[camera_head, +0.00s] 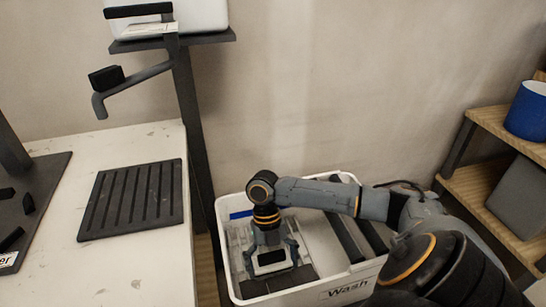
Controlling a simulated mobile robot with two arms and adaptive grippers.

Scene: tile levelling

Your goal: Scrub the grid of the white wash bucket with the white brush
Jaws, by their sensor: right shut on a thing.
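The white wash bucket (345,293), marked "Wash", stands on the floor side between the worktop and the shelves. Inside it, on the left, a pale slatted grid (238,243) shows in part. My right gripper (272,268) points down into the left part of the bucket. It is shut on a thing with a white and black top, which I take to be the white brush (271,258). The fingers hide much of the brush, and I cannot tell whether its bristles touch the grid. My left gripper is not in view.
A pale worktop (130,267) with a black ribbed mat (133,200) lies left of the bucket. A dark post (188,110) carries a white container (195,15) above. Wooden shelves (475,185) at the right hold a blue pot (529,112). Dark bars (345,238) span the bucket's right part.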

